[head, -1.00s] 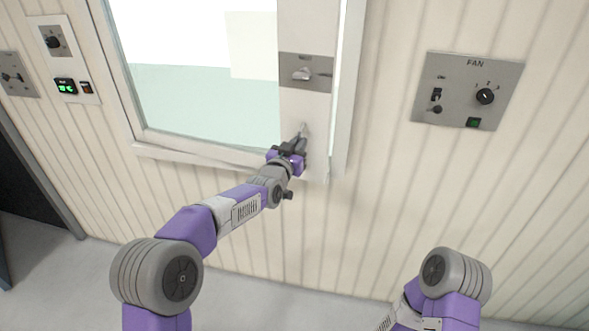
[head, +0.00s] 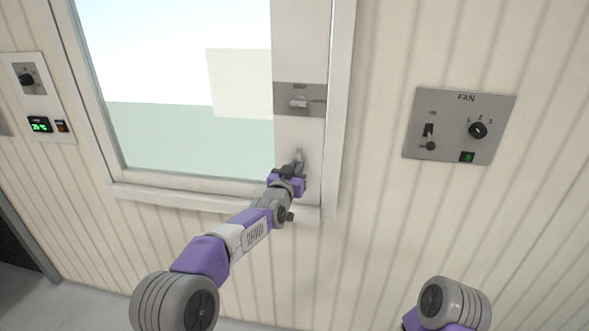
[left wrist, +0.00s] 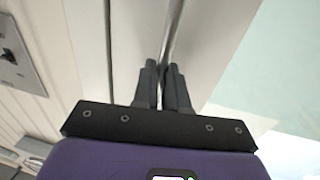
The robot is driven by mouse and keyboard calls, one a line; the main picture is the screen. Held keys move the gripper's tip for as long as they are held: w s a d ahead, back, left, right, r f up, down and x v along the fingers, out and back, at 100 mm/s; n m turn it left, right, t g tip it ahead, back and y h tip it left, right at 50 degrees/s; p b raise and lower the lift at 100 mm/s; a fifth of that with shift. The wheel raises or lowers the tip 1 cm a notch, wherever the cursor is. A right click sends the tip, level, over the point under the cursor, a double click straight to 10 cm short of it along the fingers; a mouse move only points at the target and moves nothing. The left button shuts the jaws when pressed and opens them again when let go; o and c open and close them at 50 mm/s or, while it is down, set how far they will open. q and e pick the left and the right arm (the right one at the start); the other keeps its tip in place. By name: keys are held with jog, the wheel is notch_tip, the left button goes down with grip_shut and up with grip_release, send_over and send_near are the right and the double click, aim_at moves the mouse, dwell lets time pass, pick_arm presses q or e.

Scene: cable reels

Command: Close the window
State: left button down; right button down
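The window (head: 190,145) has a pale sash around a light pane, inside a white frame (head: 341,110). Its right stile carries a grey latch plate with a small lever (head: 298,102). The sash looks nearly flush with the frame; any small gap is hard to judge. My left gripper (head: 298,160) is at the lower part of the right stile, below the latch. In the left wrist view its two dark fingers (left wrist: 163,85) are close together on either side of a thin metal bar (left wrist: 172,35) and seem closed on it. My right gripper is out of view.
A grey fan panel (head: 459,126) with a knob and switches is on the wall to the right. A control panel with a green display (head: 39,124) is left of the window. A sill (head: 160,198) runs under the window. The ribbed wall between is clear.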

pick_arm(q)
jog(key=c, duration=1.2)
grip_release()
jog(key=shift+d, duration=0.65)
jog(key=shift+w+a, duration=0.1)
jog(key=shift+a, duration=0.15)
jog(key=shift+b+v, duration=0.3)
jog(key=shift+v, duration=3.5)
